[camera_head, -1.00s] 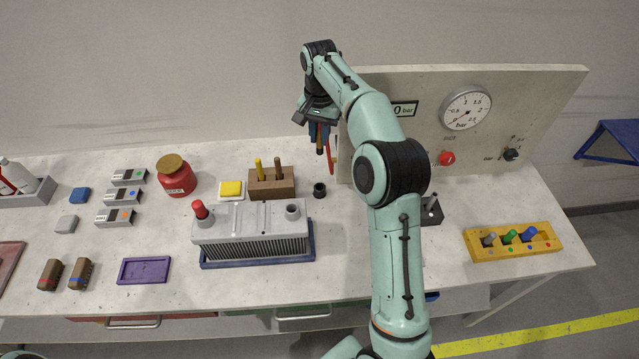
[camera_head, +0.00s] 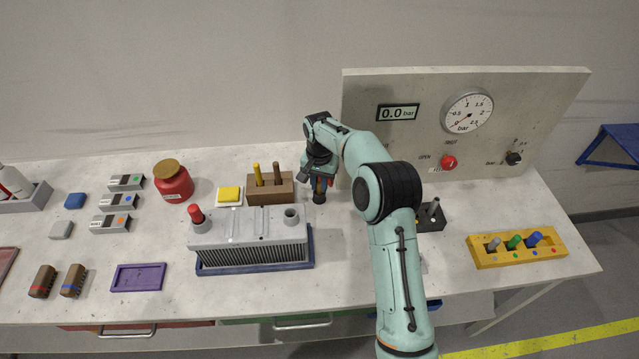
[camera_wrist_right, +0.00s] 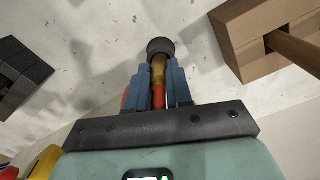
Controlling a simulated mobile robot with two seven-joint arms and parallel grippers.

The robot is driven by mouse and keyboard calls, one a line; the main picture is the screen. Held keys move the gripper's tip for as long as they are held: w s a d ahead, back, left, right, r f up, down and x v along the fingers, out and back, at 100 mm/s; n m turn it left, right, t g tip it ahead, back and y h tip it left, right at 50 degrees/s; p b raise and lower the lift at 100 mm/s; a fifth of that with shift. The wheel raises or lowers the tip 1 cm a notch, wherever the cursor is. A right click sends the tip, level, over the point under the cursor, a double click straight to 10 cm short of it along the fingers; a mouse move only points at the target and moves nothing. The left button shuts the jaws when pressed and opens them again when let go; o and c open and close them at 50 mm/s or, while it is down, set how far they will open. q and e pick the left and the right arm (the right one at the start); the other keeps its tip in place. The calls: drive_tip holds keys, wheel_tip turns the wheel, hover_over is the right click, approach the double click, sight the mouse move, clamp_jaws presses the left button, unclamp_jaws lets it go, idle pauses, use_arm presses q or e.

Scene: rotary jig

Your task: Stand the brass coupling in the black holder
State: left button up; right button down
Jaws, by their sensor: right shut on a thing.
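The black holder (camera_head: 319,199) is a small round cup on the bench, right of the brown wooden block. It also shows at the top of the right wrist view (camera_wrist_right: 160,46). My right gripper (camera_head: 320,184) is directly above it, pointing down. Its blue fingers (camera_wrist_right: 159,85) are shut on the brass coupling (camera_wrist_right: 159,66), which is upright. The coupling's lower end meets the holder's mouth in the wrist view; how deep it sits is hidden. A reddish part shows between the fingers. My left gripper is not in view.
The wooden block (camera_head: 285,190) with two upright pegs stands close left of my right gripper. A grey finned unit (camera_head: 250,240) is in front of it. The gauge panel (camera_head: 430,130) rises behind on the right. A black fixture (camera_head: 432,221) and yellow rack (camera_head: 515,257) lie right.

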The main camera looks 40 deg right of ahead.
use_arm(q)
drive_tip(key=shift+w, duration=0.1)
use_arm(e)
drive_tip(key=shift+w+f, duration=0.1)
drive_tip(key=c, duration=1)
unclamp_jaws()
drive_tip(key=shift+f, duration=0.1)
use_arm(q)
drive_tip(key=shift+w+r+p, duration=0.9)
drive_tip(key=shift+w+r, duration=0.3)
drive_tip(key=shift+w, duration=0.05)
use_arm(e)
wheel_tip(320, 180, up, 12)
drive_tip(key=shift+r, duration=0.2)
